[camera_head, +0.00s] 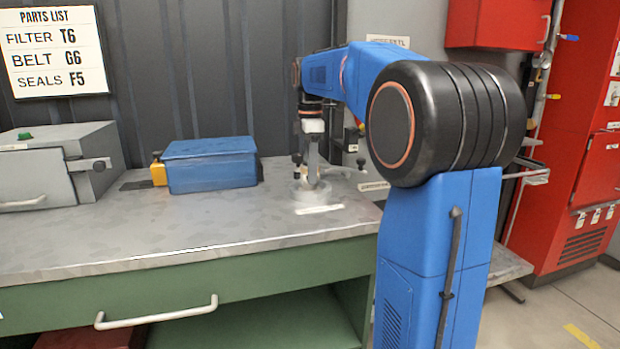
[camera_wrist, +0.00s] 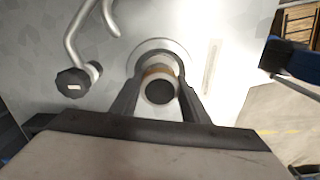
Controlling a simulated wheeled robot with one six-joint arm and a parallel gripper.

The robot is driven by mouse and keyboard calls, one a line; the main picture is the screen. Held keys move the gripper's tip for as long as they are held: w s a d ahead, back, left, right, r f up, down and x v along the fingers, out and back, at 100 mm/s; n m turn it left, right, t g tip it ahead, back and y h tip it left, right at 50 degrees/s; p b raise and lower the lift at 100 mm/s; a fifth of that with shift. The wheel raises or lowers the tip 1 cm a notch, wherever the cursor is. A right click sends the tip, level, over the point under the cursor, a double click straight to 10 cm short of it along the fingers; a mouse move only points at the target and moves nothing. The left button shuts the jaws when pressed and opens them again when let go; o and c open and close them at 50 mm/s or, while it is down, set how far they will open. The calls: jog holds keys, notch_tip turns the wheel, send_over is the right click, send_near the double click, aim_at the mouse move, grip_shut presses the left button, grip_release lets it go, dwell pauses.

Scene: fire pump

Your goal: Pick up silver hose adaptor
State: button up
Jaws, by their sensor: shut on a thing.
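The silver hose adaptor (camera_wrist: 158,74) shows in the wrist view as a round piece with a dark centre and a brownish band, above a pale round base. My gripper (camera_wrist: 160,92) has its two dark fingers on either side of the adaptor, closed on it. In the head view my gripper (camera_head: 312,172) points down at the right end of the workbench, over the pale round base. The adaptor is small and mostly hidden there by the fingers. I cannot tell whether it is clear of the base.
A bent silver handle with a black knob (camera_wrist: 74,82) lies close to the left of my gripper. A blue box (camera_head: 210,166) and a grey case (camera_head: 50,165) stand on the workbench (camera_head: 200,225). The bench front is clear. A red cabinet (camera_head: 572,150) stands at right.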

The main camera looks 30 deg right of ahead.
notch_tip(320, 180, up, 9)
jog(key=shift+r, duration=0.5)
